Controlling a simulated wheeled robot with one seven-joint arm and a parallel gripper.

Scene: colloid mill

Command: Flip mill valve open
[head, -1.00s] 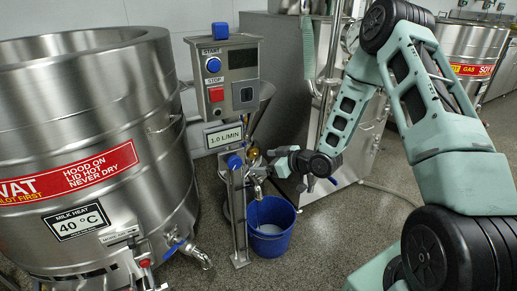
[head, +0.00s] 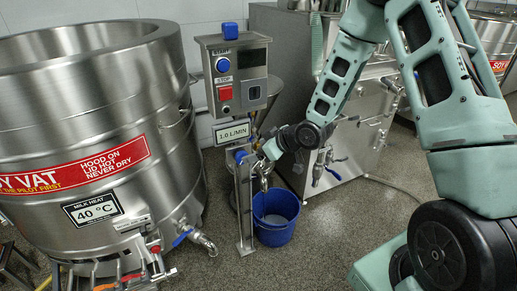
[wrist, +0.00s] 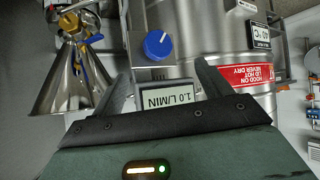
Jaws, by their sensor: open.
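A dosing stand carries a 1.0 L/MIN display (head: 233,132) and a blue round knob (head: 240,156) below it. In the wrist view the knob (wrist: 158,44) shows a white mark, and the display (wrist: 165,97) lies upside down between my fingers. A steel cone (wrist: 72,80) with a brass fitting (wrist: 69,22) and a thin blue lever (wrist: 90,62) stands at the left there. I cannot tell which handle is the mill valve. My gripper (head: 265,160) is beside the stand, partly hidden in the head view. In the wrist view my gripper (wrist: 165,78) is open, with nothing between its fingertips.
A blue bucket (head: 274,232) stands on the floor below my gripper. A large steel vat (head: 90,110) with a blue-handled outlet (head: 190,236) is at the left. A control box (head: 235,75) tops the stand. A steel cabinet (head: 350,145) stands behind my arm.

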